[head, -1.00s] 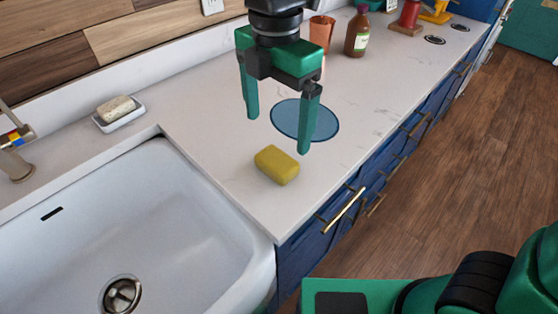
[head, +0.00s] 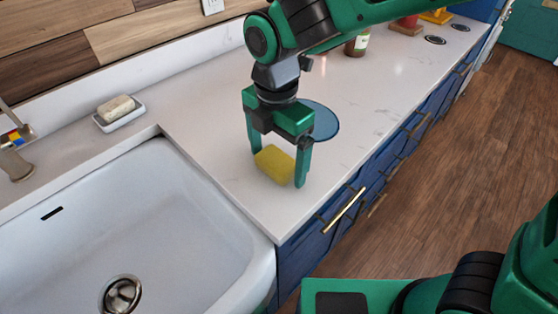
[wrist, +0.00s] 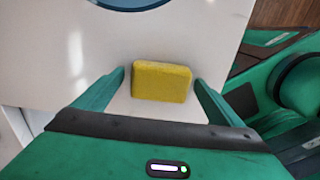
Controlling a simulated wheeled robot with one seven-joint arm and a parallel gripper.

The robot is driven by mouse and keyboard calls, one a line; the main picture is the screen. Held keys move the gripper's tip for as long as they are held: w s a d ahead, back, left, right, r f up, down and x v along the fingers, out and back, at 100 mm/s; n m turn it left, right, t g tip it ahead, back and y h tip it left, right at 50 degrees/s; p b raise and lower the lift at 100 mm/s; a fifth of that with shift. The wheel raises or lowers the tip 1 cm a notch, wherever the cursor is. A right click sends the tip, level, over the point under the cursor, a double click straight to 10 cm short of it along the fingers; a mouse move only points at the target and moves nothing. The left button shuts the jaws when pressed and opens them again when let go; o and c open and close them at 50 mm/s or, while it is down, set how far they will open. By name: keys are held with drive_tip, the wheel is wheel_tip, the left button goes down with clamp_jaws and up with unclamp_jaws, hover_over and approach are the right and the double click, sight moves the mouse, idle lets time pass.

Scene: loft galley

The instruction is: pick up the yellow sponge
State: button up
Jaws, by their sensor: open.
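The yellow sponge (head: 274,164) lies on the white countertop near the sink's right corner. My gripper (head: 278,168) is open and lowered over it, with one finger at each end of the sponge. In the wrist view the sponge (wrist: 161,82) sits between the two fingertips (wrist: 160,78), with a small gap at each side. The head view does not show clearly how far the fingertips are above the counter. The sponge is not gripped.
The white sink (head: 150,225) is at left, with a soap dish (head: 120,119) behind it. A round blue mat (head: 322,122) lies just behind my gripper, partly hidden by it. A brown bottle (head: 357,45) stands farther back. The counter's front edge is close on the right.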

sight(272, 161)
drive_tip(key=c, duration=1.1)
drive_tip(key=shift+r, duration=0.1)
drive_tip(key=shift+r, duration=0.55)
drive_tip(key=r, duration=0.2)
drive_tip(key=a+r, duration=0.1)
drive_tip(key=shift+s+r, duration=0.35)
drive_tip(key=shift+s, duration=0.05)
drive_tip(key=s+a+r, duration=0.4)
drive_tip(key=a, duration=0.1)
drive_tip(key=s+a+r, duration=0.2)
drive_tip(key=a, duration=0.1)
drive_tip(key=shift+s+a, duration=0.15)
drive_tip(key=shift+a, duration=0.05)
